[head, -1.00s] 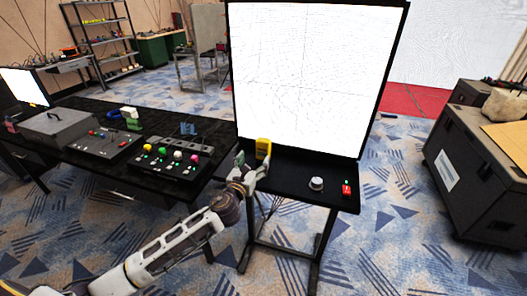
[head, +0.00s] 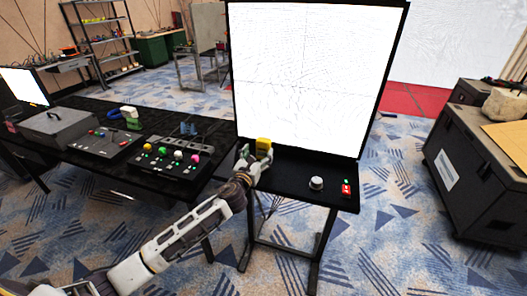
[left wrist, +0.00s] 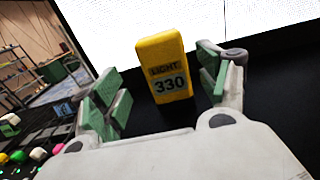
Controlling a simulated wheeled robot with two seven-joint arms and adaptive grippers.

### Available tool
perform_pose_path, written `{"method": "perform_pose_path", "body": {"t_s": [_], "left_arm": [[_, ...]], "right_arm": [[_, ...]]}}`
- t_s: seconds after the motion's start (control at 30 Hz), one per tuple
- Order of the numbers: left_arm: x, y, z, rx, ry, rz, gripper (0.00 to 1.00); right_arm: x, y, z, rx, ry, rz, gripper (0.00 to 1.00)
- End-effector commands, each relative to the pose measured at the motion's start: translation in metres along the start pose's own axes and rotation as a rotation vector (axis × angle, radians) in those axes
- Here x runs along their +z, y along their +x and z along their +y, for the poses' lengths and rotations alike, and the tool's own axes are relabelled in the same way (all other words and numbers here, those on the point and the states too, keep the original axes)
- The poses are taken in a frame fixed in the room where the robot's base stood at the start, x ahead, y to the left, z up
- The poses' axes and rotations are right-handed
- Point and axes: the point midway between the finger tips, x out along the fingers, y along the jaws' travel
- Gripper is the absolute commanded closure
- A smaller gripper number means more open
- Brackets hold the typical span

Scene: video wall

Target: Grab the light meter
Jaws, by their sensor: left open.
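The light meter (head: 264,147) is a yellow block standing upright on the black stand shelf (head: 285,179), at the foot of the bright screen. In the left wrist view the light meter (left wrist: 164,62) shows a label reading "LIGHT 330". My left gripper (head: 255,158) is open right in front of it. In the left wrist view the green finger pads of my left gripper (left wrist: 160,92) are spread to either side of the meter, with visible gaps. The meter's lower end is near the pads. My right gripper does not show.
A round grey-white knob (head: 316,183) and a red device (head: 346,189) sit on the shelf to the right. The bright screen (head: 310,75) rises behind. A black table (head: 75,165) at left carries a button panel (head: 172,163). A black case (head: 480,180) stands at right.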

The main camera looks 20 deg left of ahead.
Motion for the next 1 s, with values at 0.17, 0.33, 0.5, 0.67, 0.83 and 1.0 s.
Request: {"method": "perform_pose_path", "body": {"t_s": [0.17,0.33,0.5,0.67,0.83,1.0], "left_arm": [[0.000,0.008,-0.001,0.001,-0.002,-0.001,0.25],[0.001,0.022,-0.005,0.000,-0.003,-0.002,0.25],[0.000,0.037,-0.006,0.002,-0.001,-0.001,0.25],[0.000,0.047,-0.006,0.001,-0.001,-0.001,0.25],[-0.001,0.051,-0.006,0.001,-0.001,0.000,0.25],[-0.001,0.051,-0.006,0.000,-0.001,0.000,0.25]], "right_arm": [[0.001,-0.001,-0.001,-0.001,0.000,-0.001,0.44],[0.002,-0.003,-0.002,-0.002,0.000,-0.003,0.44],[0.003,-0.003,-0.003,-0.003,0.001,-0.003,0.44],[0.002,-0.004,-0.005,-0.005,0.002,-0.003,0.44],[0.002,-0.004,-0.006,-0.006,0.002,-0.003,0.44],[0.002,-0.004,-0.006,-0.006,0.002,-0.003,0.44]]}}
